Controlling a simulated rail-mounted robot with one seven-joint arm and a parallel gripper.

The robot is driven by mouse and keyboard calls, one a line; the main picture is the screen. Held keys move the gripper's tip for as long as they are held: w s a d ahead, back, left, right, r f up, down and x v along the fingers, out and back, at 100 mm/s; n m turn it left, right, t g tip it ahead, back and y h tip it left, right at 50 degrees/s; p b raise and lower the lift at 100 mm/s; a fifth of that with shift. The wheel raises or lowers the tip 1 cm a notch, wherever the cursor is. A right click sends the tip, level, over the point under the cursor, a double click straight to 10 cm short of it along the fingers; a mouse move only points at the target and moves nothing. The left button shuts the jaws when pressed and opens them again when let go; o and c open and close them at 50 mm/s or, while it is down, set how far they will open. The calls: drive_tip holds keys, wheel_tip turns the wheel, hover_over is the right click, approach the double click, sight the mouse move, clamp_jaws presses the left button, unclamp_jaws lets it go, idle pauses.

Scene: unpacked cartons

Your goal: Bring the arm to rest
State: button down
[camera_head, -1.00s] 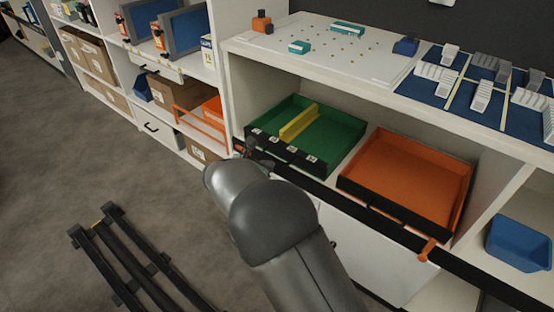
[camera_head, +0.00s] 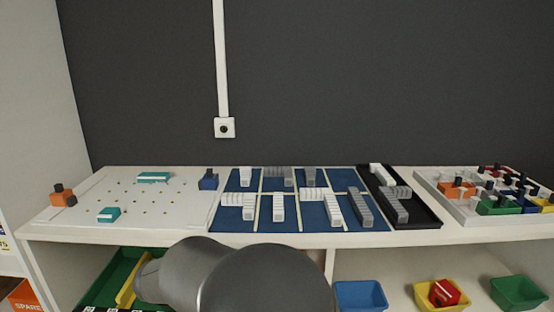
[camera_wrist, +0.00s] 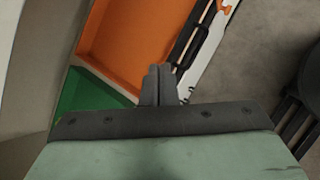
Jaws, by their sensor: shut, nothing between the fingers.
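My gripper (camera_wrist: 158,84) shows in the wrist view with its two dark fingers together and nothing between them. It points toward the orange tray (camera_wrist: 130,40), and the fingertips overlap the tray's edge in the picture; I cannot tell the distance. The green tray (camera_wrist: 88,95) is at the left of the fingers. In the head view my grey arm (camera_head: 265,280) rises at the bottom centre in front of the shelf, and my gripper is hidden there. The green tray also shows in the head view (camera_head: 112,280), partly behind the arm.
The worktop holds a white pegboard (camera_head: 90,205), a blue divided mat (camera_head: 265,215) with grey parts, a black tray (camera_head: 420,212) and a white tray (camera_head: 445,200) of coloured parts. Blue (camera_head: 360,296), yellow (camera_head: 420,298) and green (camera_head: 518,292) bins sit below.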

drive_tip(key=s+d+r+m+g+y+p, duration=0.15)
drive_tip(key=s+d+r+m+p, duration=0.4)
drive_tip(key=d, duration=0.55)
drive_tip(key=s+d+r+m+g+h+p, duration=0.1)
drive_tip(key=s+d+r+m+g+p, duration=0.2)
drive_tip(key=d+r+m, duration=0.7)
drive_tip(key=s+d+r+m+g+y+p, duration=0.2)
drive_tip(key=s+d+m+p, duration=0.4)
drive_tip(key=s, duration=0.8)
drive_tip(key=d+r+m+y, duration=0.1)
drive_tip(key=d+m+y, duration=0.1)
drive_tip(key=d, duration=0.1)
drive_tip(key=shift+s+d, duration=0.15)
drive_tip(key=shift+s, duration=0.1)
